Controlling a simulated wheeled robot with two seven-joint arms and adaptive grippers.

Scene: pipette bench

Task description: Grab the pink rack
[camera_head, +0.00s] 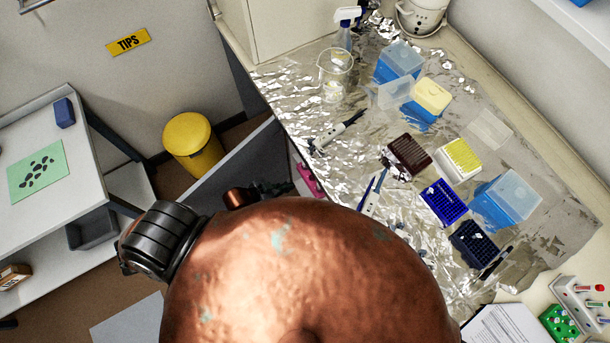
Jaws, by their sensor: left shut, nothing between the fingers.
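A small part of a pink object, which looks like the pink rack (309,180), shows just off the left edge of the foil-covered bench, seemingly below the bench top. Most of it is hidden by the bench edge and by my own copper-coloured arm. My left gripper (284,188) is dark and small in view, just left of the pink object. Its fingers are shut and hold nothing. I cannot tell whether they touch the pink object. My right gripper is not in view.
A grey panel (228,168) stands beside the bench, left of the pink object. The foil-covered bench (290,90) holds a beaker (335,75), pipettes, a dark tip rack (408,155) and several boxes. A yellow bin (190,138) and a side table (85,190) stand left.

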